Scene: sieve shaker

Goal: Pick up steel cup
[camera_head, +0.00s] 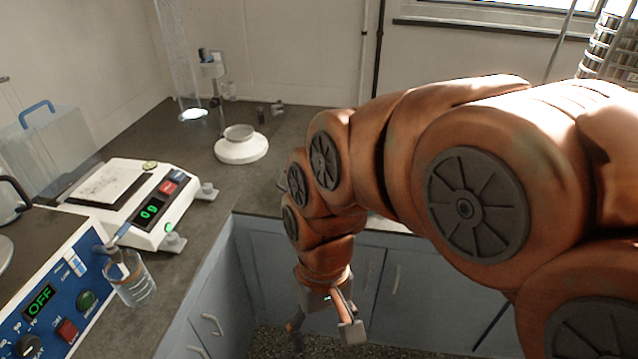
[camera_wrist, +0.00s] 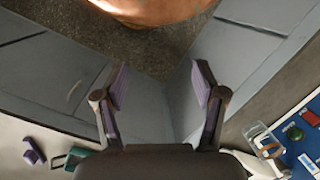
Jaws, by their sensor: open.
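My gripper (camera_head: 322,334) hangs low in front of the blue-grey cabinets, below the counter height. In the wrist view its two fingers (camera_wrist: 158,90) stand wide apart with nothing between them. I cannot pick out a steel cup for sure. A small pale round cup or dish (camera_head: 239,133) sits on a wide white round base (camera_head: 241,150) on the back counter, well above and left of my gripper. I cannot tell whether it is steel. It does not show clearly in the wrist view.
A white balance (camera_head: 150,225) reading 09 and a blue control panel (camera_head: 50,300) reading OFF stand on the left counter. Cabinets (camera_head: 400,290) surround my gripper. The corner counter (camera_head: 290,165) has free room.

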